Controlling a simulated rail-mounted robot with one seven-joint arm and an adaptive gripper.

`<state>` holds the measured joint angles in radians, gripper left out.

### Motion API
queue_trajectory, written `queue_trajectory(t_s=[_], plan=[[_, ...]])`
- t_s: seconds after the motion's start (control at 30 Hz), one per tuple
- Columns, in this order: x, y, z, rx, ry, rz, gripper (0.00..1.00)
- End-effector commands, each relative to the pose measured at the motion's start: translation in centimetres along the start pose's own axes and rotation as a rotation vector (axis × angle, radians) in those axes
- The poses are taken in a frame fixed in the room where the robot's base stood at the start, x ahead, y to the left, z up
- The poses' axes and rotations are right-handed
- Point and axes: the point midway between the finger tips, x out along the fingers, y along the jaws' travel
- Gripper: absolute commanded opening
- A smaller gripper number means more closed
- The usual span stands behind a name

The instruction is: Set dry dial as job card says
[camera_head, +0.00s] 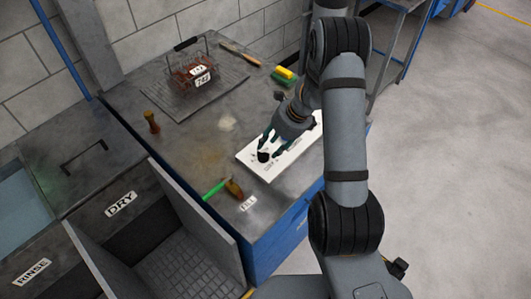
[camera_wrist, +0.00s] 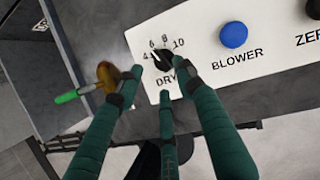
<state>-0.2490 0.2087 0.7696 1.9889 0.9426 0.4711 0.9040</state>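The dry dial (camera_wrist: 163,59) is a black knob on a white panel (camera_wrist: 197,22), with "DRY" below it and 4, 6, 8, 10 around it in the wrist view. Its exact setting is hard to read. My gripper (camera_wrist: 161,77) is open, its green fingertips at either side of the knob's near edge; contact cannot be told. In the head view my gripper (camera_head: 270,149) reaches down over the dial (camera_head: 262,156). White tags (camera_head: 203,78) hang on a wire basket (camera_head: 190,72) of copper-coloured pieces; their writing is too small to read surely.
A blue BLOWER button (camera_wrist: 233,35) and a partly seen black ZERO-like knob (camera_wrist: 314,8) share the panel. A green-handled brush (camera_head: 233,188) lies near the bench edge.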

Motion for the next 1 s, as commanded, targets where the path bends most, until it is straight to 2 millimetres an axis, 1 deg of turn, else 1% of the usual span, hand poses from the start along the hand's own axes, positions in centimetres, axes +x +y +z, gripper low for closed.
queue_trajectory(t_s=[0.03,0.1,0.23,0.37,0.5,0.7,1.0], plan=[[1.3,0.1,-0.1,0.000,0.002,0.003,0.38],[2.5,0.1,-0.1,-0.001,0.001,0.003,0.38],[4.3,0.0,-0.1,0.000,0.001,0.001,0.38],[5.3,0.0,-0.1,-0.001,0.001,-0.001,0.38],[5.6,0.0,-0.1,-0.001,0.000,-0.001,0.38],[5.6,0.0,0.0,-0.001,0.000,-0.001,0.38],[5.6,0.0,0.0,0.000,0.000,-0.001,0.20]])
